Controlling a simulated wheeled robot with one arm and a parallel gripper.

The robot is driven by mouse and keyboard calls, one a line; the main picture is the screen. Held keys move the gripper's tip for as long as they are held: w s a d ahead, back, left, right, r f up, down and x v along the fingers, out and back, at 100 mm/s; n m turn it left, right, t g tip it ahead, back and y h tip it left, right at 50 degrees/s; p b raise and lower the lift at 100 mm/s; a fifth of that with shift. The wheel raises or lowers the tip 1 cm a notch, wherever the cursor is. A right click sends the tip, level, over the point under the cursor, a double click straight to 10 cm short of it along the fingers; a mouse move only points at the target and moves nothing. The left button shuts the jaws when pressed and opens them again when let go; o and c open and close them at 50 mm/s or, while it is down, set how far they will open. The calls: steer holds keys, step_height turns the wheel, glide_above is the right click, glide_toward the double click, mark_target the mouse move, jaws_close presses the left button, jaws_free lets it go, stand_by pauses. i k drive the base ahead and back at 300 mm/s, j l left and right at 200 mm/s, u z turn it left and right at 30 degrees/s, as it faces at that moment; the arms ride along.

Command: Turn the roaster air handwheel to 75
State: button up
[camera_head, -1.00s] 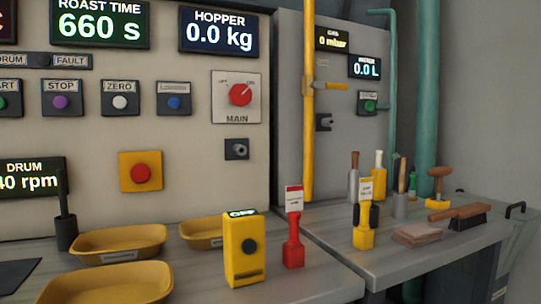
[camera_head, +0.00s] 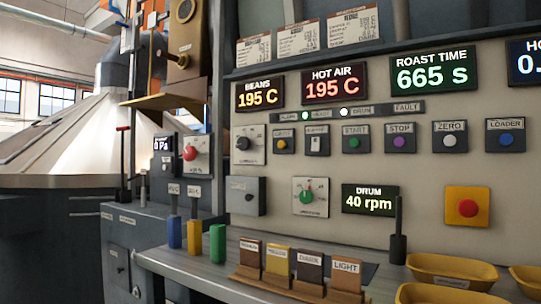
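I cannot pick out a handwheel labelled roaster air in the head view. A red round knob (camera_head: 190,153) sits on a pale plate at the left, beside a small display (camera_head: 163,144) that seems to read 0 Pa. A green knob (camera_head: 306,196) sits on a white dial plate low on the main panel; its scale is too small to read. A dark knob (camera_head: 243,143) is on another plate at the panel's left edge. My gripper is not in view.
The panel displays show beans 195 C (camera_head: 260,93), hot air 195 C (camera_head: 335,83) and drum 40 rpm (camera_head: 368,199). Labelled roast cards (camera_head: 309,268) stand on the counter, with blue, yellow and green cylinders (camera_head: 195,238) to their left. Yellow trays (camera_head: 452,270) lie at right.

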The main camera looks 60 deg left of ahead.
mark_target(189, 153)
steer(key=u, duration=2.25)
steer(key=i+j+u, duration=0.15)
steer(key=u, duration=0.2)
